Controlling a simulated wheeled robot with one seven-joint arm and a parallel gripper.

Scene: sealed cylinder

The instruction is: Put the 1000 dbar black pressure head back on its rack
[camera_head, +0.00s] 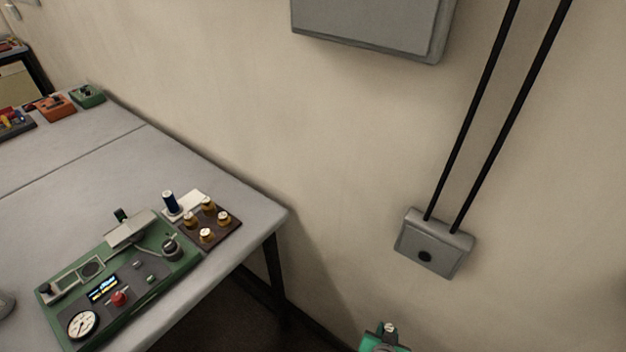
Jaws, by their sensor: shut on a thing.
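My gripper (386,340) is at the bottom edge, right of the table, and only its green top end shows. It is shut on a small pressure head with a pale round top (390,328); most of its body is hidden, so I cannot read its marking. The rack (232,226) is a dark brown block at the table's right end, holding several brass heads with pale tops (207,236). My gripper is well to the right of the rack and apart from it. A dark knob-like fitting (170,247) stands on the green tester beside the rack.
The green tester (140,285) with gauge, red knob and lit display lies on the grey table (75,190). A dark blue cylinder (170,203) stands by a white pad (194,199). A wall box (434,243) with two cables is at right. The table's middle is clear.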

